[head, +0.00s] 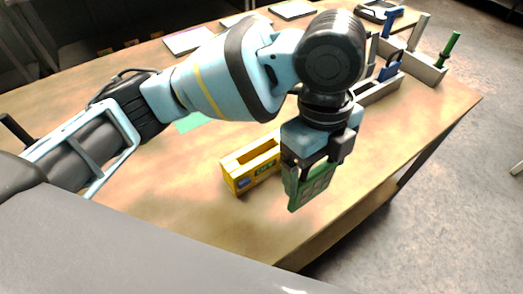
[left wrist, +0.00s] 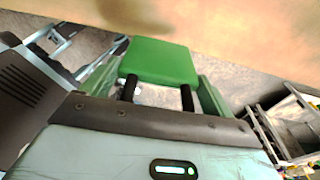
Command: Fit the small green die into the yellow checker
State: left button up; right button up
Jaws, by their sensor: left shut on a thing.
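In the left wrist view the die shows as a green block (left wrist: 160,60) beyond the dark fingers. The gripper hides part of the checker's right end. My right gripper is not seen.
Grey holders (head: 427,70) with blue-handled and green-handled tools stand at the back right of the table (head: 410,130). Several flat panels (head: 188,40) lie along the far edge. A teal sheet (head: 190,122) lies partly behind my arm. The table between checker and front edge is clear.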

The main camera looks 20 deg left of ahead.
pick_arm(q)
jog(key=w+a+f, duration=0.2)
jog(key=w+a, duration=0.2)
jog(key=a, duration=0.2)
jog(key=w+a+f, duration=0.2)
jog(key=w+a, duration=0.3)
jog(key=a, duration=0.2)
jog(key=shift+f, duration=0.4)
jog(key=shift+f, duration=0.1)
jog(key=o, duration=1.1)
jog(key=shift+f, duration=0.1)
notch_tip(320, 180, up, 12)
jog(key=w+a, duration=0.1)
jog(key=shift+a, duration=0.15)
